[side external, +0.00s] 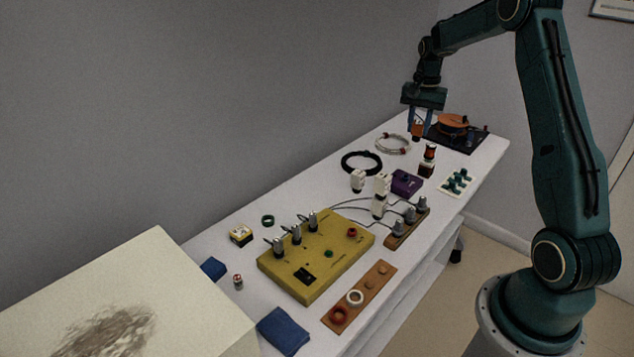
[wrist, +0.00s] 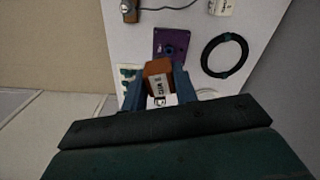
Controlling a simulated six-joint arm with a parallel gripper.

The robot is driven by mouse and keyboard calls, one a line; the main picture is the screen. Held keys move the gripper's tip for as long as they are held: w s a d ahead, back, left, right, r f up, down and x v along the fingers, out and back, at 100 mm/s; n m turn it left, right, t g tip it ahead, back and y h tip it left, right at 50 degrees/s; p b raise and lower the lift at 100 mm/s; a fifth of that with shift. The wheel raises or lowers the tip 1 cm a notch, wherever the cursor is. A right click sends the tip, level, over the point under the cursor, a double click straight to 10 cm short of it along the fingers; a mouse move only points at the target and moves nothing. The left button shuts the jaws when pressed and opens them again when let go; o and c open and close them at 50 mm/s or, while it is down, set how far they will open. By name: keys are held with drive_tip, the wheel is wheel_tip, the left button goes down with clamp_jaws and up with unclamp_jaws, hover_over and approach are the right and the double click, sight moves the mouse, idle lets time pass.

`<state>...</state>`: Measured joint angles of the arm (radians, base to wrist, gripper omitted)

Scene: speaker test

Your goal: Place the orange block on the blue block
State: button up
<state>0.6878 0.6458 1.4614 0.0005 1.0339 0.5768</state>
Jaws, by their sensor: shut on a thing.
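My gripper (side external: 418,128) is at the far end of the white table, raised above it, with its fingers pointing down. It is shut on the orange block (side external: 417,131), which shows between the fingers. In the wrist view the orange block (wrist: 158,68) sits between the two blue fingers of my gripper (wrist: 160,92), and a white printed label shows on it. A blue block (side external: 213,268) lies at the near left of the table, far from my gripper. The pale box in the foreground partly hides it.
A blue cloth-like piece (side external: 283,331) lies at the near edge. The yellow panel (side external: 315,255) with upright parts fills the table's middle. A turntable-like device (side external: 455,130), a cable coil (side external: 393,144), a black ring (side external: 361,163) and a purple box (side external: 406,183) stand near my gripper.

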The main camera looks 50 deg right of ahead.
drive_tip(key=w+a+r+n, duration=0.1)
drive_tip(key=w+a+n, duration=0.3)
drive_tip(key=w+a, duration=0.7)
drive_tip(key=w+a+r+n, duration=0.1)
drive_tip(key=w+a+n, duration=0.3)
drive_tip(key=w+a, duration=0.7)
drive_tip(key=s+a+n, duration=0.2)
drive_tip(key=a+n, duration=0.4)
drive_tip(key=a, duration=2.9)
drive_tip(key=shift+s+a+r+n, duration=0.3)
drive_tip(key=shift+s, duration=0.1)
drive_tip(key=shift+f, duration=0.1)
hover_over(211, 266)
wheel_tip(211, 266, down, 20)
drive_tip(key=shift+r, duration=0.15)
